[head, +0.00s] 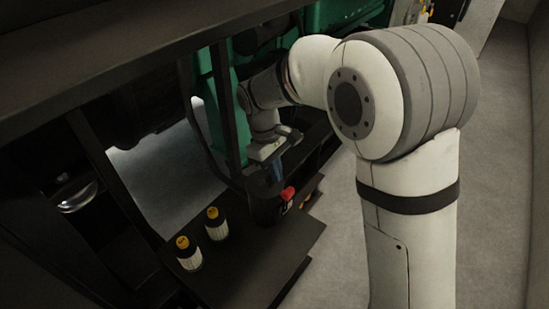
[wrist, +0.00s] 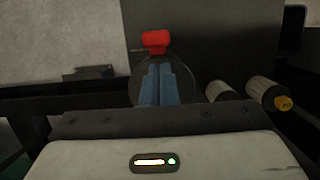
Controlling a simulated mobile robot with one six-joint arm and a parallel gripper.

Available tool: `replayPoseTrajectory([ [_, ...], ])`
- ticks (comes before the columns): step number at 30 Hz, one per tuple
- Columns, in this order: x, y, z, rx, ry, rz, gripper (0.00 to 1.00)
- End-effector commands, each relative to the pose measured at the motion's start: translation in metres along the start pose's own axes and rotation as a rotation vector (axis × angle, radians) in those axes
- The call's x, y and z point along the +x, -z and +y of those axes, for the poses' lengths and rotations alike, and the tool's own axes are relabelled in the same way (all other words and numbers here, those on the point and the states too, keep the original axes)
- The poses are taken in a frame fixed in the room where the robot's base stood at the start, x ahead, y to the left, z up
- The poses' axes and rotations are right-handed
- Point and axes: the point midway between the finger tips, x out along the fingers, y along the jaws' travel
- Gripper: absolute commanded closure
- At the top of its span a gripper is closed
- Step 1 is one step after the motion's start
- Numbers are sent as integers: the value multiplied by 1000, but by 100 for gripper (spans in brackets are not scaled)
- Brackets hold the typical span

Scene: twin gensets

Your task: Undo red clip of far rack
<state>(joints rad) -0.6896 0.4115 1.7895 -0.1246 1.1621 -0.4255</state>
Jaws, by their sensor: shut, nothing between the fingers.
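A red clip (head: 288,194) shows on a dark rack (head: 310,192) in the head view, just below and right of my gripper (head: 275,172). In the wrist view the red clip (wrist: 156,42) sits at the top centre, beyond the tips of my gripper (wrist: 158,72). The blue fingers are together with nothing visible between them. A dark round body behind the fingers is partly hidden by them. I cannot tell whether the fingertips touch the clip.
Two pale cylinders with yellow caps, one at the left (head: 189,254) and one beside it (head: 215,224), stand on a dark shelf (head: 255,262). A dark frame post (head: 225,110) rises close to my wrist. Grey floor (head: 335,250) is clear at the right.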

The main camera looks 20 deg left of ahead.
Motion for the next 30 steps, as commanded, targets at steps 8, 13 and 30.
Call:
replayPoseTrajectory([
  [8, 32, 0, 0, 0, 1, 0, 100],
  [13, 36, 0, 0, 0, 0, 2, 100],
  [30, 36, 1, -11, -26, -6, 59, 100],
])
